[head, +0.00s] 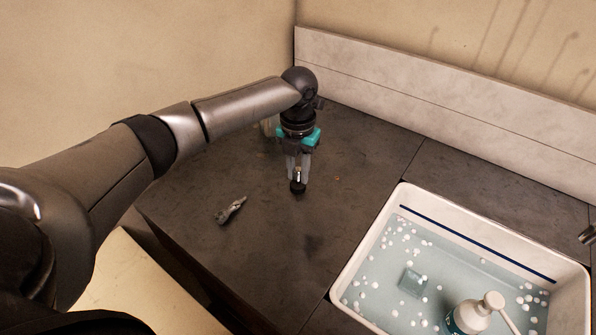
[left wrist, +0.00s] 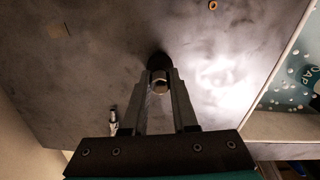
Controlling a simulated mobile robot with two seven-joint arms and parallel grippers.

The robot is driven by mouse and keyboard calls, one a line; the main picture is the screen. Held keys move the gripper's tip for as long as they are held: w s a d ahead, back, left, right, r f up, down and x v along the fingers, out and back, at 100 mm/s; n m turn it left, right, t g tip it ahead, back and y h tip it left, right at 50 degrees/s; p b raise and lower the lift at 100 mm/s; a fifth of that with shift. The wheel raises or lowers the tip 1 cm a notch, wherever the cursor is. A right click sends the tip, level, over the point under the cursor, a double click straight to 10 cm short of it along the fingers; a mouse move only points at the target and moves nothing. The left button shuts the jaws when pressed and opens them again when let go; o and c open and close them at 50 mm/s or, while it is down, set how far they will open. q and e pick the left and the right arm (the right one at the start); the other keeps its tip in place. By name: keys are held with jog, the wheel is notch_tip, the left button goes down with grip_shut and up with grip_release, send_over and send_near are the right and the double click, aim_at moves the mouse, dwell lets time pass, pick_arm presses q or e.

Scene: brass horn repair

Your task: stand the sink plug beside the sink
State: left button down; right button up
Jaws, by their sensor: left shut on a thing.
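The sink plug is a small black stopper with a metal top. It shows below my left gripper in the head view (head: 298,187) and between the fingertips in the left wrist view (left wrist: 158,62). My left gripper (head: 298,174) points down over the dark counter and is shut on the plug's metal top, with the black part lowest. The plug looks upright, at or just above the counter; I cannot tell whether it touches. The white-rimmed sink (head: 362,262) lies to the right and nearer, apart from the plug. My right gripper is not in view.
A small grey metal piece (head: 230,209) lies on the counter (head: 262,255) left of the plug. A tiny brass ring (head: 337,178) lies to its right. The sink holds foamy water, a sponge (head: 412,282) and a soap bottle (head: 470,316). A backsplash (head: 440,110) runs behind.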

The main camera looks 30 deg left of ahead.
aim_at(298, 169)
pick_arm(q)
jog(key=shift+f, duration=0.15)
jog(key=c, duration=0.7)
grip_release()
notch_tip(298, 169, up, 12)
jog(key=p, duration=0.1)
jog(key=shift+r+p, duration=0.25)
jog(key=shift+p, duration=0.05)
